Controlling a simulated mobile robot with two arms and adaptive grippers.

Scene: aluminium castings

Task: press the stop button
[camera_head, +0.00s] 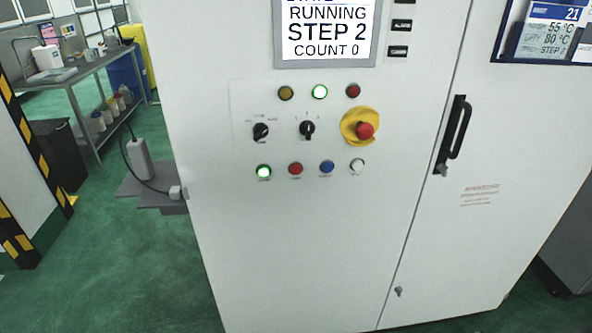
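A white control cabinet (250,240) fills the middle of the view. Its lower row holds a lit green button (264,171), a red button (295,168), a blue button (327,167) and a white button (357,165). Their small labels are too blurred to read surely. A red mushroom button (365,131) on a yellow plate (352,117) sits above the white one. The screen (325,30) reads RUNNING, STEP 2, COUNT 0. Neither of my grippers is in view, and nothing covers the buttons.
A black door handle (453,135) stands out on the right. A grey shelf (150,190) juts from the left side. Green floor (120,270) is open at lower left.

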